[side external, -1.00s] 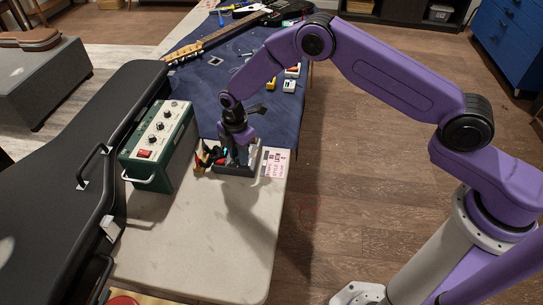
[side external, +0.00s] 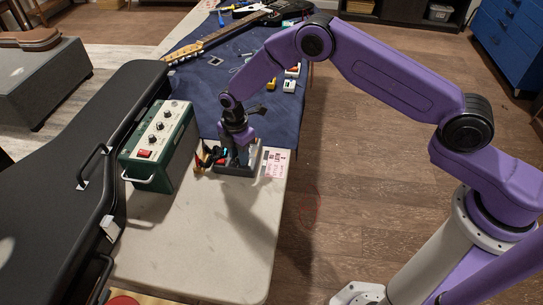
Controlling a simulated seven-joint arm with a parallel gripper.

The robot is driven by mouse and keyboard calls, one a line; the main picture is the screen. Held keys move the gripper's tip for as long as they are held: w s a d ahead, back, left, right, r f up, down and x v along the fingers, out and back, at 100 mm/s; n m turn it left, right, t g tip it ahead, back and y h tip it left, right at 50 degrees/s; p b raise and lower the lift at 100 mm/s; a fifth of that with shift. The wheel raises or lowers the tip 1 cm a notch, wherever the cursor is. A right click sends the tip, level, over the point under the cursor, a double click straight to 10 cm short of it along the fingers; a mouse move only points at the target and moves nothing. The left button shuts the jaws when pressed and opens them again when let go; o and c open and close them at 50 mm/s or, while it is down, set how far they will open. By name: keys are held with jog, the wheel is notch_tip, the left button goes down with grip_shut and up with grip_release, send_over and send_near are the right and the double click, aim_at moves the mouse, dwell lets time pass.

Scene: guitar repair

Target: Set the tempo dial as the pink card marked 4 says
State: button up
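A green amplifier-like box (side external: 184,150) stands on the pale table end, with a light panel on top. The panel carries a column of dark knobs (side external: 160,126) and a red switch (side external: 145,154). Which knob is the tempo dial and where it points are too small to read. A pink and white printed card (side external: 277,163) lies right of a dark tray; its print is too small to read. My gripper (side external: 240,158) points down at the tray, to the right of the green box and apart from its knobs. Its fingertips are hidden among the tray's contents.
The dark tray (side external: 236,171) holds several tools, some with red handles. A black guitar case (side external: 75,200) lies left of the green box. A blue mat (side external: 215,98) behind bears a guitar (side external: 222,34) and small pedals. The table's front (side external: 200,240) is clear.

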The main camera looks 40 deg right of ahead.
jog(key=c, duration=0.5)
jog(key=n, duration=1.2)
jog(key=o, duration=0.5)
